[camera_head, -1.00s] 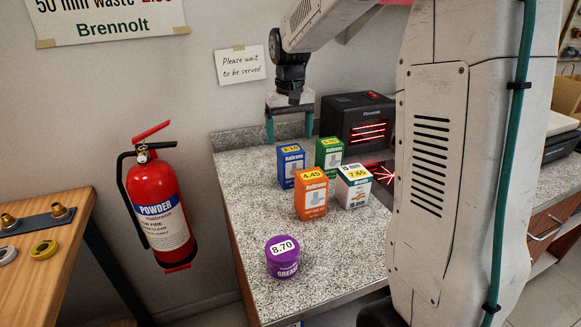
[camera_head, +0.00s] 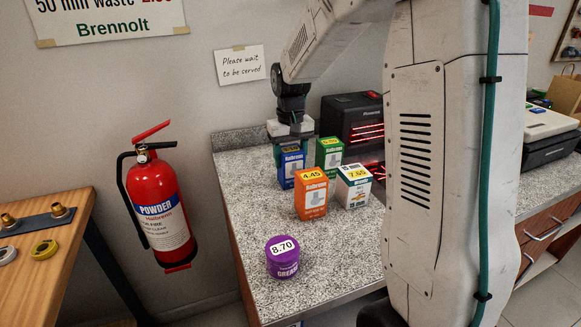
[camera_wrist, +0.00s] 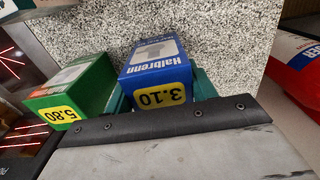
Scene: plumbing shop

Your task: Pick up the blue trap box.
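The blue trap box (camera_head: 291,170) stands upright on the speckled counter, at the back of the group of boxes. Its yellow 3.10 label shows in the wrist view (camera_wrist: 158,68). My gripper (camera_head: 292,158) is directly above and around it, pointing down. The teal fingers stand on either side of the box, one by each side face, in the wrist view (camera_wrist: 163,88). The gripper looks open; the box rests on the counter. Much of the fingers is hidden by the box and the gripper body.
A green box (camera_head: 329,154) stands close to the blue one, on its right. An orange box (camera_head: 311,198) and a white box (camera_head: 353,188) stand in front. A purple tub (camera_head: 282,258) is nearer the counter's front. A black scanner (camera_head: 352,122) with red lines stands behind right.

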